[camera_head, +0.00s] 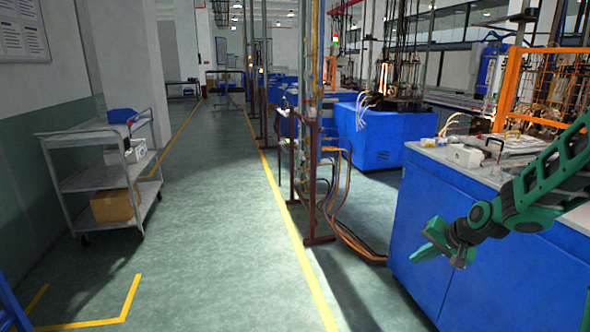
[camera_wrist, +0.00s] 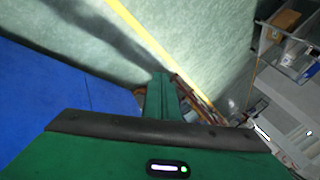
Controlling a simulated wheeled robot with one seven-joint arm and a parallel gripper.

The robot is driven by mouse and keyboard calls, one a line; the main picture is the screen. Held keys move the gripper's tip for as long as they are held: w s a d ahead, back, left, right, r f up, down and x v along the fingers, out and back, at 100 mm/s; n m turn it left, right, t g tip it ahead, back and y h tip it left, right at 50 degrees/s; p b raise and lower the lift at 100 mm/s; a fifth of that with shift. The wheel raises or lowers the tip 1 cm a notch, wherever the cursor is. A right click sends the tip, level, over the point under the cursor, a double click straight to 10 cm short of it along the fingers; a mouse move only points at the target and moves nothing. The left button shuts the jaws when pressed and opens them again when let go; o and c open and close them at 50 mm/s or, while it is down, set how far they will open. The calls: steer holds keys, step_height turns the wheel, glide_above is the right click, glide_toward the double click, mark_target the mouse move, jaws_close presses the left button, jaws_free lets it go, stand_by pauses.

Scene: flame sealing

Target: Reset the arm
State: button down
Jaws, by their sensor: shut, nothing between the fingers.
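My green arm reaches in from the right edge in the head view, in front of the blue workbench (camera_head: 425,210). My gripper (camera_head: 418,252) hangs at the arm's end, pointing left and down, beside the bench's front left side and above the floor. Its fingers are shut with nothing between them. In the wrist view my gripper (camera_wrist: 160,85) shows as a narrow green shape over the floor, with the blue bench side at the left.
A grey trolley (camera_head: 95,131) with a cardboard box (camera_head: 113,206) stands at the left wall. Brown pipes and hoses (camera_head: 335,215) run down to the floor left of the bench. The green aisle floor (camera_head: 210,215) between is clear.

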steer(key=s+d+r+g+h, duration=0.1)
steer(key=s+d+r+g, duration=0.1)
steer(key=s, duration=1.7)
steer(key=s+d+r+n+g+h, duration=0.1)
steer(key=s+d+r+g, duration=0.2)
steer(key=s, duration=1.7)
step_height(320, 180, up, 4)
steer(key=shift+g+h, duration=0.4)
steer(key=shift+g, duration=0.4)
